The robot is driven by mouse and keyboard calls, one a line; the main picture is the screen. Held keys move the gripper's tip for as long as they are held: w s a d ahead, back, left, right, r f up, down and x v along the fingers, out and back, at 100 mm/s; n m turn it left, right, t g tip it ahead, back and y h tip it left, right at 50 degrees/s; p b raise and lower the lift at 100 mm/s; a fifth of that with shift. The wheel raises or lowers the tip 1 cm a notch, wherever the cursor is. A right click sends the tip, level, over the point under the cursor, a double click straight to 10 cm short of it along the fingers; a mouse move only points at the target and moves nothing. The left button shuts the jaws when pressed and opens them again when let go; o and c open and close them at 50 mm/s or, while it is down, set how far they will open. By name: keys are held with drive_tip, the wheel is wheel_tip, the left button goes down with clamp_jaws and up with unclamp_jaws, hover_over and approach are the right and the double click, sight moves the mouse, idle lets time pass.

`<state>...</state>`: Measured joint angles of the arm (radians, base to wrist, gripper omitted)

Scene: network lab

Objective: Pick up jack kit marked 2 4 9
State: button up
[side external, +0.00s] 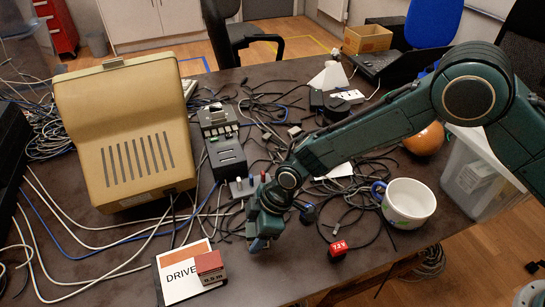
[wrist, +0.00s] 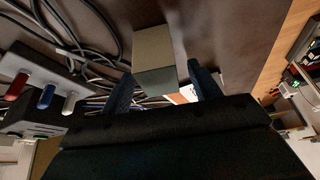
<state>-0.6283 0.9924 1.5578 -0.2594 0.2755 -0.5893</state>
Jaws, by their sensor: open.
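In the wrist view a plain box (wrist: 154,50) with a tan face and a greyer face lies ahead of and partly between my two blue fingers. No marking can be read on it, so I cannot tell if it is the kit marked 2 4 9. My gripper (wrist: 162,82) is open, one finger on each side of the box's near end; contact cannot be told. In the side view my gripper (side external: 259,243) points down low over the desk, right of the DRIVE booklet (side external: 178,282), and I cannot make out the box there.
A red-topped block marked 0.5 m (side external: 209,266) sits on the booklet. A red block marked 12V (side external: 338,249) and a white mug (side external: 408,204) stand to the right. Cables and a switch unit with coloured levers (side external: 240,187) lie behind my gripper. The desk's front edge is near.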

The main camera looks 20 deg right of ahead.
sight(252, 229)
drive_tip(key=shift+x, duration=1.1)
drive_tip(key=c, duration=1.1)
drive_tip(key=shift+r, duration=0.15)
wheel_tip(252, 229, up, 20)
drive_tip(key=shift+f, duration=0.1)
